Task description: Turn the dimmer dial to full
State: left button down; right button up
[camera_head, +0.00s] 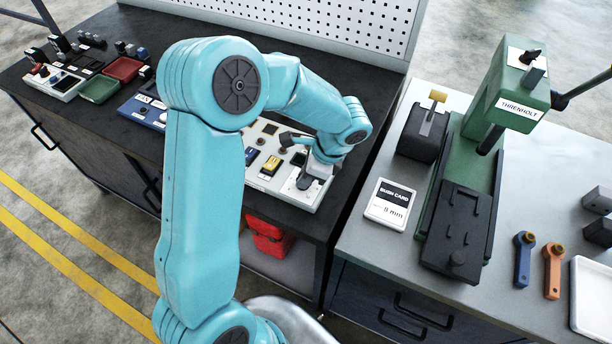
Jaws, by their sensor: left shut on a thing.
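A white control panel (268,183) lies on the dark bench, with a yellow switch (270,165), a blue switch (251,156) and several small dark knobs on it. My left arm reaches across the view and bends down to the panel's right end. My left gripper (305,181) is low at the panel's surface there, shut on a small part that looks like the dimmer dial. The gripper and wrist hide most of that part, so its setting cannot be read. My upper arm hides the panel's left portion. My right gripper is not in view.
A grey bench to the right carries a green press (468,170), a black block (422,133), a white card (390,204), blue and orange handles (523,258) and a white tray (592,300). Left are red and green trays (122,68). A red box (268,238) sits below. A pegboard (300,22) stands behind.

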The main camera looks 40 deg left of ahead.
pick_arm(q)
jog(key=m+t, duration=0.1)
jog(key=m, duration=0.2)
jog(key=m+t+y+b, duration=0.1)
jog(key=m, duration=0.2)
jog(key=shift+s+r+m, duration=0.1)
jog(key=shift+s+m, duration=0.05)
jog(key=shift+m, duration=0.15)
jog(key=m+t, duration=0.1)
jog(key=m, duration=0.1)
jog(key=m+t, duration=0.1)
jog(key=m, duration=0.2)
jog(key=shift+s+a+r+h, duration=0.1)
jog(key=shift+h, duration=0.2)
jog(key=shift+m+t, duration=0.3)
jog(key=shift+m, duration=0.1)
jog(key=c, duration=1.2)
grip_release()
jog(key=shift+o, duration=0.2)
